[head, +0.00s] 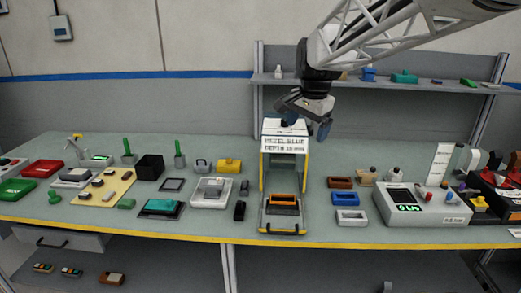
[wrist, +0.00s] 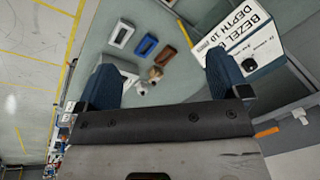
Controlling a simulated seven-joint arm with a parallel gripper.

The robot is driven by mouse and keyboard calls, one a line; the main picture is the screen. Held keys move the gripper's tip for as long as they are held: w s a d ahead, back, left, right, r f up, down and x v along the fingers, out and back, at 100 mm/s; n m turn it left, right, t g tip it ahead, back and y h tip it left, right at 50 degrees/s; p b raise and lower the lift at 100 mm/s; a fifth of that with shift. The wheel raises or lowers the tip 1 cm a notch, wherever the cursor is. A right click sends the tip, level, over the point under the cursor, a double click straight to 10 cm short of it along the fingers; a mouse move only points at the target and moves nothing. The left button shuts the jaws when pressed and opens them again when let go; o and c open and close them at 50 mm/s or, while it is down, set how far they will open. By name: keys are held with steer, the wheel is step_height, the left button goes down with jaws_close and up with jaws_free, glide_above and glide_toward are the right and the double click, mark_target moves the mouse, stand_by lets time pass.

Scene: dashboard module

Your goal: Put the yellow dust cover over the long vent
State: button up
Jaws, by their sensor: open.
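A yellow block-like piece with a raised handle (head: 229,166), likely the dust cover, sits on the bench left of the central press stand. I cannot tell for certain which part is the long vent; a white module with a grey part on top (head: 210,192) stands just in front of the yellow piece. My gripper (head: 307,126) is open and empty, raised beside the top of the press stand, well up and right of the yellow piece. Its two blue fingers stand wide apart in the wrist view (wrist: 162,78). The yellow piece is not seen in the wrist view.
The press stand (head: 264,170) has a "BEZEL BLUE" sign (head: 285,136) and an orange frame (head: 284,200) on its base. Brown, blue (head: 345,198) and white frames lie right of it, beside a scale (head: 424,205). Two small dark pieces (head: 240,210) lie left. A shelf runs behind.

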steer(key=w+a+m, duration=0.3)
steer(key=w+a, duration=0.5)
steer(key=w, duration=0.6)
steer(key=m+g, duration=0.2)
steer(key=m, duration=0.5)
glide_above(229, 163)
steer(key=shift+h, duration=0.4)
steer(key=f, duration=1.7)
steer(key=w+f, duration=0.1)
steer(key=f, duration=0.8)
steer(key=shift+d+f, duration=0.1)
steer(key=shift+f, duration=0.3)
steer(key=shift+f, duration=1.3)
steer(key=shift+a+f, duration=0.2)
steer(key=shift+f, duration=2.4)
